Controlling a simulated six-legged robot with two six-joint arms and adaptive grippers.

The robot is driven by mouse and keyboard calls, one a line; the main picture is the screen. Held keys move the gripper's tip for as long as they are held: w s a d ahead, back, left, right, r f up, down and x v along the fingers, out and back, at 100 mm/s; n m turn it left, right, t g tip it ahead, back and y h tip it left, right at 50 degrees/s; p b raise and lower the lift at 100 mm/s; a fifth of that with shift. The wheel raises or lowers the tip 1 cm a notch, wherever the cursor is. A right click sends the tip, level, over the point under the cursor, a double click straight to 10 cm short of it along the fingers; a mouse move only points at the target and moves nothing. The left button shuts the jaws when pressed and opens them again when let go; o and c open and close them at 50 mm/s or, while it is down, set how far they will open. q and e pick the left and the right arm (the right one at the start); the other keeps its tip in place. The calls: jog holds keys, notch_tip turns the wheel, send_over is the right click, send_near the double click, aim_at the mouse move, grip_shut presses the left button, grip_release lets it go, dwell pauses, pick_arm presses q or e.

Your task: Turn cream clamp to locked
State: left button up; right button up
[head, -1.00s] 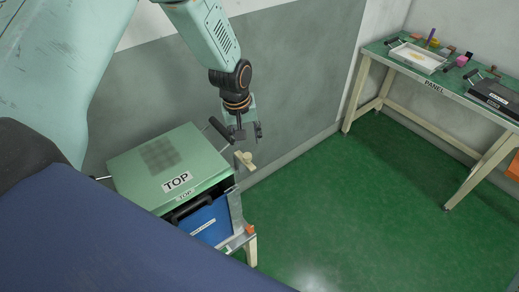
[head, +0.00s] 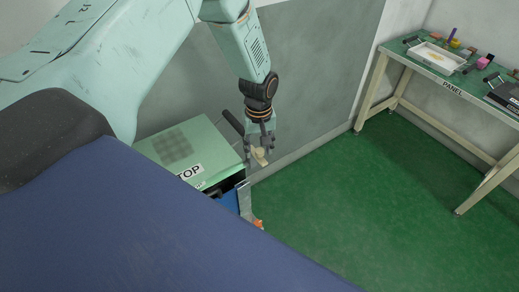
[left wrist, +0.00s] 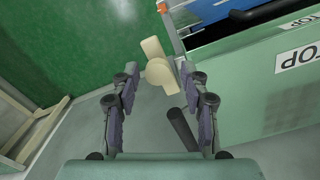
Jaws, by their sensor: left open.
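The cream clamp (head: 260,155) is at the right side of the green box marked TOP (head: 170,150). In the left wrist view the clamp (left wrist: 158,70) shows as a round hub with a lever tilted across it, near the box's corner. My left gripper (head: 262,148) is open above it. In the left wrist view its fingers (left wrist: 160,95) are spread, with the clamp just beyond and partly between the tips. I cannot tell whether they touch it. My right gripper does not show.
A black handle (head: 230,121) sticks up beside the clamp; it also shows in the left wrist view (left wrist: 180,128). A grey wall is close behind. A bench marked PANEL (head: 452,88) with a white tray (head: 437,57) stands at the right. The green floor (head: 330,200) between is clear.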

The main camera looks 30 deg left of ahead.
pick_arm(q)
jog(key=shift+f, duration=0.6)
jog(key=shift+d, duration=0.3)
jog(key=shift+a, duration=0.3)
jog(key=c, duration=0.4)
jog(key=shift+d, duration=0.1)
grip_shut()
